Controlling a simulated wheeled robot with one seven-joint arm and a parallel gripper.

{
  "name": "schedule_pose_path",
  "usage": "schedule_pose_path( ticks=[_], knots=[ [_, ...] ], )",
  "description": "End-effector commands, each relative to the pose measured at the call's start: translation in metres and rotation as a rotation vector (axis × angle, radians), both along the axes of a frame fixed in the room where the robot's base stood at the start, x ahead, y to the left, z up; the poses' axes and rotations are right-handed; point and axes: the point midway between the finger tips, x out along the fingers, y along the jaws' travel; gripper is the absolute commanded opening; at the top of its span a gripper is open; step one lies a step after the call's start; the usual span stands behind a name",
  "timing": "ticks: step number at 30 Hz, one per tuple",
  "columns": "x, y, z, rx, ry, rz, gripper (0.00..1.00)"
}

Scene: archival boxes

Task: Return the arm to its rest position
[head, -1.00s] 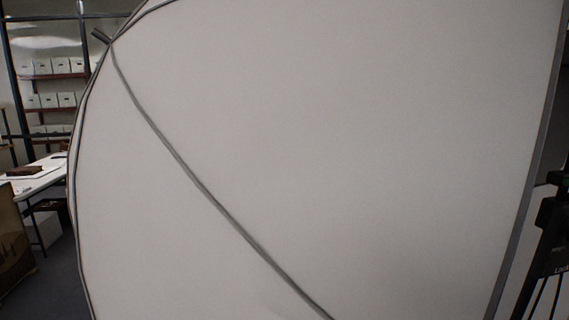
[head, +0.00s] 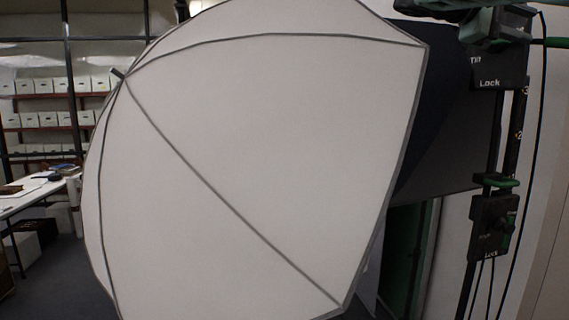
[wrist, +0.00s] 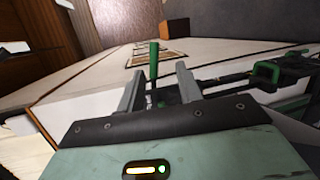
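My gripper (wrist: 160,88) shows in the wrist view, its two grey fingers apart. A thin green upright piece (wrist: 154,60) appears in the gap between them. I cannot tell whether it stands between the fingers or behind them, but neither finger visibly touches it. My arm and gripper are not seen in the head view, so the arm's overall pose cannot be told.
A large white photo-light panel (head: 260,150) fills the middle of the head view. A black stand with green clamps (head: 492,225) is close at the right. Shelves of white boxes (head: 45,119) and a white table (head: 32,192) are at the left.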

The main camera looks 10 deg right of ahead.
Motion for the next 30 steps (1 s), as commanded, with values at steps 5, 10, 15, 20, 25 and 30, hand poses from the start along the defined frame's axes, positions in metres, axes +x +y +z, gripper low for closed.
schedule_pose_path(
  ticks=[5, 10, 15, 20, 25, 30],
  knots=[
    [0.014, -0.002, -0.027, 0.05, 0.032, 0.066, 0.35],
    [0.029, -0.001, -0.062, 0.12, 0.063, 0.144, 0.35],
    [0.044, 0.004, -0.114, 0.233, 0.093, 0.244, 0.35],
    [0.052, 0.019, -0.187, 0.396, 0.114, 0.351, 0.35],
    [0.038, 0.059, -0.297, 0.68, 0.089, 0.454, 0.35],
    [-0.004, 0.112, -0.397, 0.983, -0.013, 0.455, 0.35]
  ],
)
